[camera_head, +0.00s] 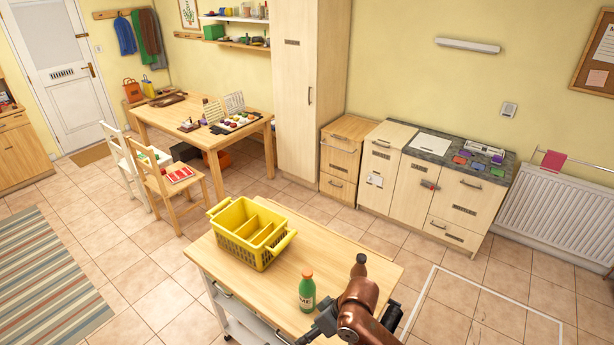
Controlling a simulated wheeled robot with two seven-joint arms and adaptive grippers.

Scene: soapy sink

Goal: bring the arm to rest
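My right arm (360,305), copper-brown, comes in at the bottom right over the near part of the wooden trolley top (335,250). Its dark gripper (308,336) points down to the left and is cut by the bottom edge, so its finger opening cannot be made out. A green bottle (307,292) with an orange cap stands upright on the top, just beyond the gripper in the picture. Whether they touch cannot be told. My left gripper is not in view.
A yellow basket (249,233) with compartments stands on the trolley top, left of the bottle. Behind are a table (165,118) with chairs, a low cabinet (410,185) and a radiator (558,212). Tiled floor is free around the trolley.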

